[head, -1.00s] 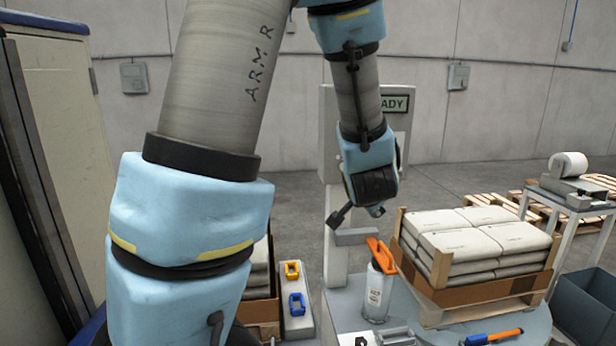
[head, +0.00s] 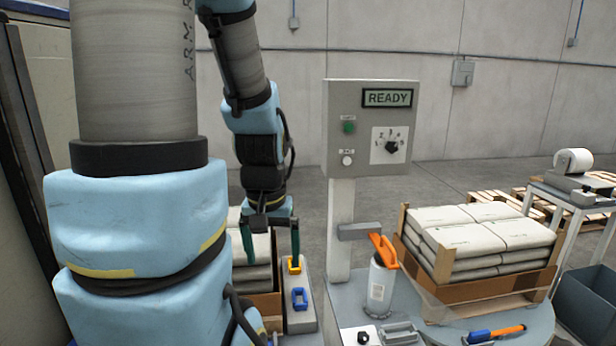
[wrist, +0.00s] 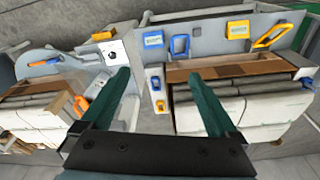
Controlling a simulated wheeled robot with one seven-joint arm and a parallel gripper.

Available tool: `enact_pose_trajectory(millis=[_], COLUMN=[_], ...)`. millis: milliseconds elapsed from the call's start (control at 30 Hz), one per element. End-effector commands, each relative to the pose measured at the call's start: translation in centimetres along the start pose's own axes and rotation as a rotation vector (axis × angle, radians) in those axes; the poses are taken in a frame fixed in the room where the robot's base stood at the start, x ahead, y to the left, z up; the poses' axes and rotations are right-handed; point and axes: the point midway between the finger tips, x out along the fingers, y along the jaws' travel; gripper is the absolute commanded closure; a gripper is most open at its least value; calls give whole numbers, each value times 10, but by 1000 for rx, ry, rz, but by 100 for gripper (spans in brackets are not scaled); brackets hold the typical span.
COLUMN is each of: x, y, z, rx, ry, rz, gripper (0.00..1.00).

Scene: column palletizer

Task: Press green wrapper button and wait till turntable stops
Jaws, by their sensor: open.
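The wrapper's grey control box (head: 340,95) stands on a post in the head view. Its green button (head: 349,127) is in plain sight above a white button (head: 347,160), left of a dial (head: 391,147). The lit display (head: 388,97) reads READY. The turntable (head: 525,330) carries a wooden pallet stacked with pale bags (head: 485,238). My gripper (head: 272,256) is open and empty, pointing down, left of the box and well below the button. Its two green fingers also show in the wrist view (wrist: 158,76), apart, with nothing between them.
A film roll (head: 380,288) with an orange handle stands beside the post. A blue and orange tool (head: 493,335) lies at the turntable's front. More stacked bags (head: 250,270) are behind my gripper. A grey bin (head: 585,305) is at far right. The space before the box is clear.

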Motion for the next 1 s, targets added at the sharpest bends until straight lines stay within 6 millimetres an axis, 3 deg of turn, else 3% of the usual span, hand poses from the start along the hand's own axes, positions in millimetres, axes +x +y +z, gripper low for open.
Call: enact_pose_trajectory(millis=[67,800,1000], x=[0,0,0], y=[0,0,0], z=[0,-1,-1], rx=[0,2,2], ry=[0,2,2], rz=[0,1,1], gripper=[16,99,100])
